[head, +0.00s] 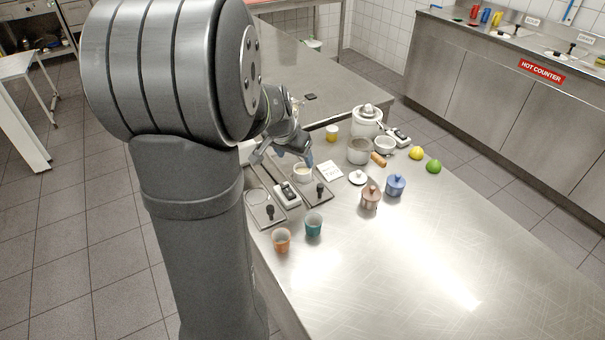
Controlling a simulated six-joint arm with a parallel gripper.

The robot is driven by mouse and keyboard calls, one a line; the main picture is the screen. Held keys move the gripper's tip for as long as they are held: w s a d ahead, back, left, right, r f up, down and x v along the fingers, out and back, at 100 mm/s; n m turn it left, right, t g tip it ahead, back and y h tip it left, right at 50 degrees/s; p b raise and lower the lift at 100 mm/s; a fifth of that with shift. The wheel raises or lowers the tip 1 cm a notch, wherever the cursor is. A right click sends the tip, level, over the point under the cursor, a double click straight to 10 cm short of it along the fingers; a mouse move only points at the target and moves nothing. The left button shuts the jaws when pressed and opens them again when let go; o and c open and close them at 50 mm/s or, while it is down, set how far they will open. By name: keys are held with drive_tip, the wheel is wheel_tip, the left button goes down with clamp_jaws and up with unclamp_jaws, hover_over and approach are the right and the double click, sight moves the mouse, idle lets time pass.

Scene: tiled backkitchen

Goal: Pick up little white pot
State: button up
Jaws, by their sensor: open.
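A little white pot (303,174) without a lid stands on the right one of two flat metal plates with black knobs, on the steel counter. Its inside looks pale yellowish. A small white lid with a knob (357,178) lies on the counter to its right. My gripper (283,159) is open, its fingers spread and pointing down. It is just behind and to the left of the white pot in the picture, its right finger close to the pot's rim. I cannot tell whether they touch.
A small device (287,194) sits between the plates. A brown pot (371,198), blue pot (396,185), saucepan (358,152), white bowl (385,146) and white canister (367,122) stand to the right. Orange (281,241) and teal (314,225) cups stand in front. The counter's right front is clear.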

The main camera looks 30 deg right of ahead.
sight(301, 166)
drive_tip(key=shift+s+d+x, duration=0.15)
drive_tip(key=shift+x, duration=1.4)
drive_tip(key=shift+s+d+x, duration=0.1)
drive_tip(key=shift+d+x, duration=0.05)
drive_tip(key=shift+x, duration=1.35)
drive_tip(key=c, duration=1.2)
drive_tip(key=shift+r, duration=0.1)
drive_tip(key=shift+c, duration=0.2)
